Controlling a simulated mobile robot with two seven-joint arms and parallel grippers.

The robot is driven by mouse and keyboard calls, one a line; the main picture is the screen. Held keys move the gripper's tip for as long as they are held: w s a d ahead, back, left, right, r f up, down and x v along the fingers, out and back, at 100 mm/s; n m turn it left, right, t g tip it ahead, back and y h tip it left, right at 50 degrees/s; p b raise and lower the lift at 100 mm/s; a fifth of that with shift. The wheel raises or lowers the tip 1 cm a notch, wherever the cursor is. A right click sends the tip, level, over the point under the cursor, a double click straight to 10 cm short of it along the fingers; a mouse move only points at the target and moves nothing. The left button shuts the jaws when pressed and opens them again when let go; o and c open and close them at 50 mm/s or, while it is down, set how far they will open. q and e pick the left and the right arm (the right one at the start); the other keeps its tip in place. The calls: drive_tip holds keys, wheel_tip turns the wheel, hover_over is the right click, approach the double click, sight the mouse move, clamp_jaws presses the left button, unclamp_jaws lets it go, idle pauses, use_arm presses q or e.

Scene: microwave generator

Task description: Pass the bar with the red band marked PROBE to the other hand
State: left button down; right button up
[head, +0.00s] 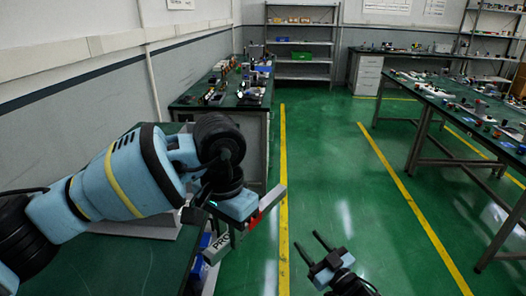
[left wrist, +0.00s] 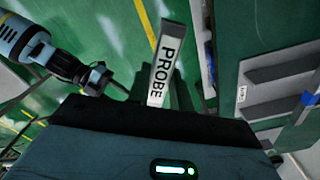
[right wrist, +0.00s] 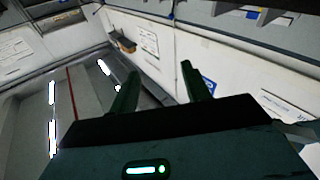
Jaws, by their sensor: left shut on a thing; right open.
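The PROBE bar (head: 272,201) is a grey-white bar with a red band near its upper right part. My left gripper (head: 237,226) is shut on it and holds it tilted in the air, near the corner of the green bench. In the left wrist view the bar (left wrist: 166,62) sticks out beyond the fingers, its PROBE lettering facing the camera. My right gripper (head: 309,249) is open and empty, to the right of and below the bar, apart from it. It also shows at the left of the left wrist view (left wrist: 96,78). The right wrist view shows its spread fingers (right wrist: 162,85) with nothing between.
The green bench (head: 148,264) lies under my left arm, with grey and blue items at its edge. Another bench (head: 190,98) with small parts stands ahead, and a long table (head: 450,98) at the right. The green floor (head: 340,180) between them is clear.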

drive_tip(key=w+a+r+n+g+y, duration=0.1)
drive_tip(key=w+r+n+g+y, duration=0.2)
drive_tip(key=r, duration=0.5)
drive_tip(key=w+a+r+n+g+y, duration=0.1)
drive_tip(key=w+r+n+y, duration=0.3)
drive_tip(key=r, duration=0.4)
drive_tip(key=w+a+r+n+g+y, duration=0.2)
drive_tip(key=w+r+n+y, duration=0.15)
drive_tip(key=r, duration=0.45)
drive_tip(key=s+a+r+n+g+h, duration=0.1)
drive_tip(key=s+a+r+n+g, duration=0.2)
drive_tip(key=a+n+g, duration=0.2)
drive_tip(key=s+a+r+n+g, duration=0.2)
drive_tip(key=s+a+n+g, duration=0.2)
drive_tip(key=a+g, duration=0.2)
drive_tip(key=r+n+h, duration=0.1)
drive_tip(key=n+h, duration=0.1)
drive_tip(key=h, duration=1.6)
hover_over(263, 204)
drive_tip(key=shift+f, duration=0.15)
wheel_tip(263, 204, down, 12)
drive_tip(key=shift+r, duration=0.1)
